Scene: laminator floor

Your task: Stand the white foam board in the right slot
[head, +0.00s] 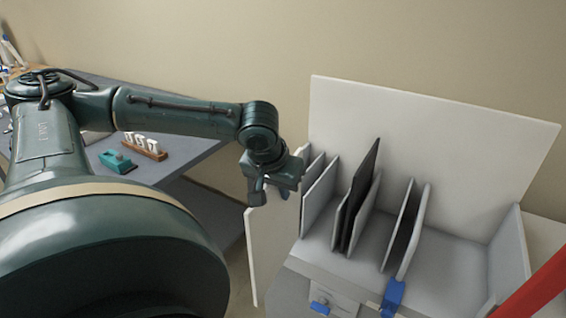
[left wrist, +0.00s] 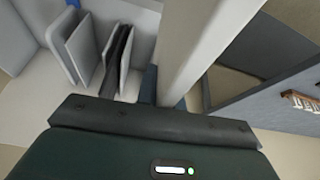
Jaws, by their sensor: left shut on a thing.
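The white foam board (head: 268,250) hangs upright from my left gripper (head: 268,192), just left of the grey rack (head: 345,262). In the left wrist view the board (left wrist: 208,35) runs up from between the fingers (left wrist: 163,92). The gripper is shut on its upper edge. The rack has three pairs of upright dividers. A dark board (head: 362,180) stands in the middle pair. The right slot (head: 402,228), between the right pair of dividers, looks empty. My right gripper is not in view.
A tall white panel (head: 430,140) stands behind the rack. A blue clip (head: 392,296) sits at the front of the right dividers. A grey table (head: 190,153) at left holds a teal tool (head: 117,161) and a small wooden block. A red bar (head: 540,290) crosses the lower right.

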